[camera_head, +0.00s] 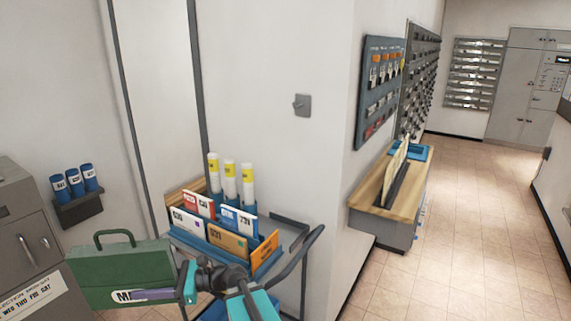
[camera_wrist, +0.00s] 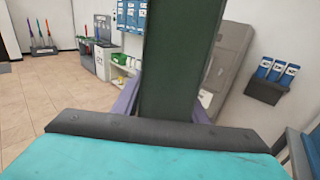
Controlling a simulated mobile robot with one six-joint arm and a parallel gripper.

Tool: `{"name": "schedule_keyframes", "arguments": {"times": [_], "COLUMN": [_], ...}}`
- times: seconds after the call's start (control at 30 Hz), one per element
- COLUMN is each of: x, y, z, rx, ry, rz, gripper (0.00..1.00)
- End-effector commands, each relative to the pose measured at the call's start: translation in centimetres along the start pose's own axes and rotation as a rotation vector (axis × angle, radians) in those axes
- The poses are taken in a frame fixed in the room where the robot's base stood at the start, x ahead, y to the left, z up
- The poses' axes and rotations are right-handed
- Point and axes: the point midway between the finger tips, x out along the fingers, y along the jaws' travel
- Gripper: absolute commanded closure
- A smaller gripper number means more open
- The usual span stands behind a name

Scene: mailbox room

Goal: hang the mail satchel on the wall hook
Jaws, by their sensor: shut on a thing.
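The green mail satchel (camera_head: 118,262) is at the lower left of the head view, with its loop handle on top and a white label partly covered by a purple finger. My gripper (camera_head: 165,291) is shut on the satchel's side nearest my arm. In the wrist view the satchel (camera_wrist: 178,60) is a dark green slab seen edge-on between the purple fingers of my gripper (camera_wrist: 163,108). The wall hook (camera_head: 302,105) is a grey plate with a short peg on the white wall, bare, above and right of the satchel and well apart from it.
A mail cart (camera_head: 262,272) with envelopes and yellow-capped tubes stands beyond my arm, below the hook. A grey cabinet (camera_head: 22,235) is at the left. A wood-topped counter (camera_head: 372,190) stands right of the wall corner. The tiled floor (camera_head: 460,250) at right is clear.

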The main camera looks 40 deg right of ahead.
Motion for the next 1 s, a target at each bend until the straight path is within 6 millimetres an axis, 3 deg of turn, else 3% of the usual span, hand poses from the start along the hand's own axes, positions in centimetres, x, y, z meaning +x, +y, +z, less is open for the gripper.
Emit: {"name": "schedule_keyframes", "arguments": {"times": [0.17,0.37,0.7,1.0], "x": [-1.9,-6.2,-15.8,-25.1], "y": [-2.0,-5.7,-12.1,-16.2], "z": [1.8,4.9,10.7,15.8], "rx": [0.011,0.036,0.088,0.132], "ry": [-0.004,-0.008,-0.024,-0.045], "rz": [-0.041,-0.126,-0.296,-0.443], "gripper": [1.00,1.00,1.00,1.00]}}
